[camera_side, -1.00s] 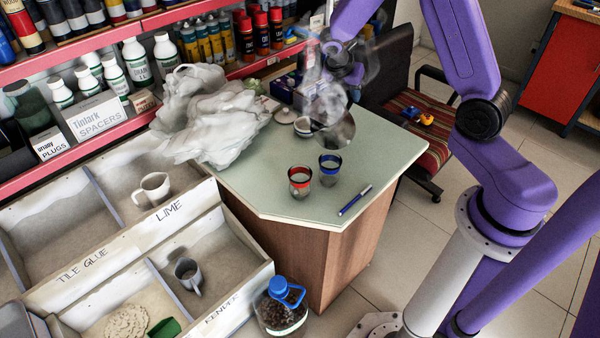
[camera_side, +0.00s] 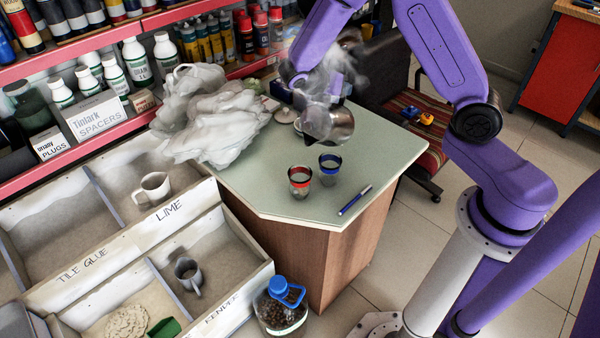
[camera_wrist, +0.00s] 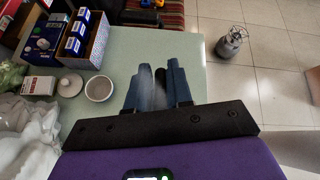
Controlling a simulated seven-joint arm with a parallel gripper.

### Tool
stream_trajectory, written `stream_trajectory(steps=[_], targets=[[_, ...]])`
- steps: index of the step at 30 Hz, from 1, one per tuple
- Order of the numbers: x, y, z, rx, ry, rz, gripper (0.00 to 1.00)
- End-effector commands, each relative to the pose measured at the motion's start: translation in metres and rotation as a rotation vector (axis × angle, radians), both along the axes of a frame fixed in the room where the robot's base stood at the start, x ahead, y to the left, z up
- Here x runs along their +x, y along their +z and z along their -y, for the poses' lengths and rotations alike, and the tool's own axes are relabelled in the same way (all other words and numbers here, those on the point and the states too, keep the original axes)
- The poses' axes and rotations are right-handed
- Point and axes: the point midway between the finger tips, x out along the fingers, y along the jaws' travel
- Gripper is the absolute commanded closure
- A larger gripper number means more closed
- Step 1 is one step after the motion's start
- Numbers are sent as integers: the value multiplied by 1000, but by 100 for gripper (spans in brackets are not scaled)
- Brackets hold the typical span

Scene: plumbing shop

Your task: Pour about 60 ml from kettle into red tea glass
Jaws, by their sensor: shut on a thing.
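The silver kettle (camera_side: 332,126) hangs over the table, behind and above the two tea glasses. My gripper (camera_side: 328,92) is shut on it, though whitish haze blurs the grip. The red tea glass (camera_side: 300,181) stands upright on the table, in front of and below the kettle, apart from it. I cannot tell its liquid level. No stream shows between kettle and glass. In the wrist view my gripper's fingers (camera_wrist: 158,88) have pale haze between them; I cannot make out the kettle there.
A blue-rimmed glass (camera_side: 329,169) stands close right of the red one. A pen (camera_side: 354,200) lies at the table's front right. Crumpled plastic (camera_side: 215,120) covers the left side. A small bowl (camera_wrist: 98,89) and boxes (camera_wrist: 85,38) stand towards the back.

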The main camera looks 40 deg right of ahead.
Motion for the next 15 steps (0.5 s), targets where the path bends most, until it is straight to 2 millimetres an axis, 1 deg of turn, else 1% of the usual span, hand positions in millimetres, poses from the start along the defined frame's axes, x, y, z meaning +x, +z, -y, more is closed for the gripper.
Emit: stream_trajectory(steps=[15], targets=[[0,2,-8,-78,-2,7,100]])
